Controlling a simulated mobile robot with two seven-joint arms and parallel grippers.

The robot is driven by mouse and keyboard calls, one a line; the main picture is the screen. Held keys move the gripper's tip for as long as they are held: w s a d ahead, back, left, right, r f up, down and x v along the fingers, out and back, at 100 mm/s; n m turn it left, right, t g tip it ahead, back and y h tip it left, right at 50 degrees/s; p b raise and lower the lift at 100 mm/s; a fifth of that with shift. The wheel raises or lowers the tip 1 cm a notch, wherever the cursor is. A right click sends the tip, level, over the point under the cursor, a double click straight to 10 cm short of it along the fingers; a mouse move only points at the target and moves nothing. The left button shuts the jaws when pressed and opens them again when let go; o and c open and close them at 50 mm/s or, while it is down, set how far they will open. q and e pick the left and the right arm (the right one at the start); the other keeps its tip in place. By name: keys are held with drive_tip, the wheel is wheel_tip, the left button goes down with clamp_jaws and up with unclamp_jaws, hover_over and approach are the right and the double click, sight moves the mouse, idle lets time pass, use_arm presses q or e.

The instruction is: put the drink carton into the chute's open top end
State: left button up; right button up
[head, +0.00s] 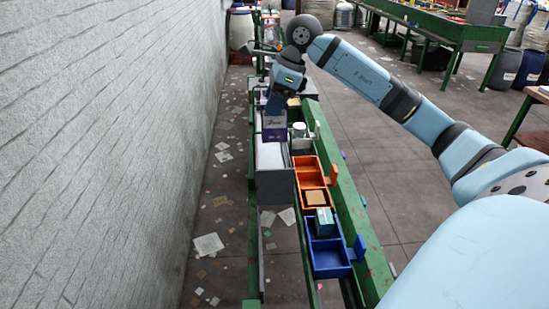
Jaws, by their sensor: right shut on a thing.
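My right gripper (276,104) points down and is shut on the drink carton (274,124), a purple box with dark lettering. The carton hangs upright below the fingers, over or just beyond a white-surfaced channel (269,156) with a grey end panel (275,188). I cannot tell whether the carton touches this surface, or whether this channel is the chute; no open top end can be made out clearly. The fingertips are small and partly hidden by the gripper body. My left gripper is not in view.
Orange bins (309,163) and blue bins (330,262) line the green frame (345,195). A brown box (316,197) and a teal box (325,222) sit in bins. A white canister (299,130) stands near the carton. A brick wall (110,150) bounds the left.

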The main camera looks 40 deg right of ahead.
wheel_tip(320, 180, down, 17)
drive_tip(key=p, duration=0.1)
drive_tip(key=o, duration=0.8)
drive_tip(key=shift+d+r, duration=0.1)
drive_tip(key=b+v, duration=0.1)
drive_tip(key=v, duration=1.1)
drive_tip(key=shift+r, duration=0.25)
